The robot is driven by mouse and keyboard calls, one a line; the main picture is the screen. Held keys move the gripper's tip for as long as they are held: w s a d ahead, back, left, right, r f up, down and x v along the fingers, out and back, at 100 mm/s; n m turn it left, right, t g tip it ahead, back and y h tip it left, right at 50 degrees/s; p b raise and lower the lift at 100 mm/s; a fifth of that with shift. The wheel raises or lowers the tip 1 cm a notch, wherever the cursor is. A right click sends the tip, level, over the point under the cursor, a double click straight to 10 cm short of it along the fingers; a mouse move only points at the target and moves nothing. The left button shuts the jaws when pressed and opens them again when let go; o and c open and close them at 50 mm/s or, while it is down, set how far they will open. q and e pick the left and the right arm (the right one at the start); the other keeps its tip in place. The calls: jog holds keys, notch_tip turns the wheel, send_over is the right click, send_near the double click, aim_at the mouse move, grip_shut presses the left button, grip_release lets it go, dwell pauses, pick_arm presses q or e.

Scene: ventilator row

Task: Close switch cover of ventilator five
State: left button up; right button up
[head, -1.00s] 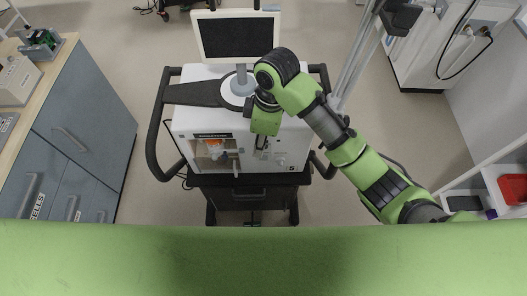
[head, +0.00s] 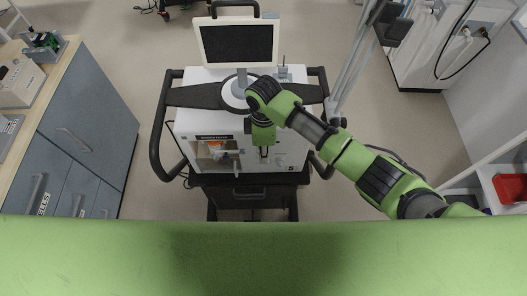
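Ventilator five (head: 205,122) is a white box on a dark cart, with a "5" at the lower right of its front. A small grey fixture (head: 284,72) with a thin upright piece stands on its top, right of the screen. It may be the switch with its cover, but it is too small to be sure. My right gripper (head: 264,154) points down in front of the ventilator's front face, right of the orange-lit window. Its fingers are small and dark, and whether they are open cannot be told. The arm hides part of the ventilator's top and front. My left gripper is out of view.
A screen (head: 237,43) stands at the back of the ventilator, and black handles (head: 157,125) curve around its sides. A grey pole rises at the right. Drawers (head: 85,125) stand at the left, shelves at the right. Floor is clear between.

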jog(key=shift+f, duration=1.2)
grip_shut()
jog(key=shift+s, duration=0.1)
